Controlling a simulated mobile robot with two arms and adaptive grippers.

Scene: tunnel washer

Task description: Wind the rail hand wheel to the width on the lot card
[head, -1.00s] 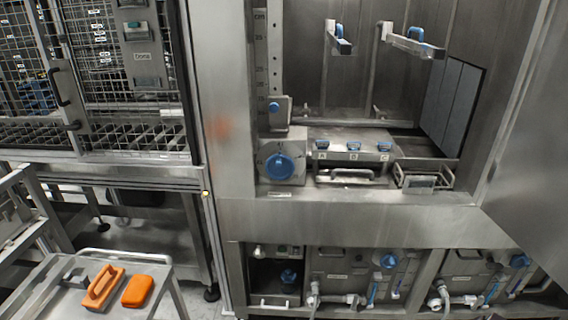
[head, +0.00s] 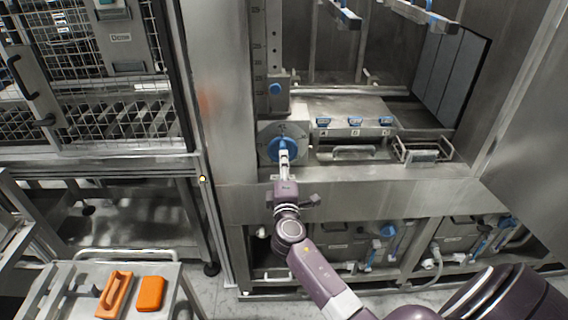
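My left gripper is out of view. I cannot make out a lot card.
Blue-handled clips (head: 355,121) sit on a ledge right of the wheel, with a metal basket (head: 424,150) beyond. An orange handled tool (head: 114,295) and an orange block (head: 151,294) lie on a cart at lower left. A mesh door (head: 100,60) stands at left.

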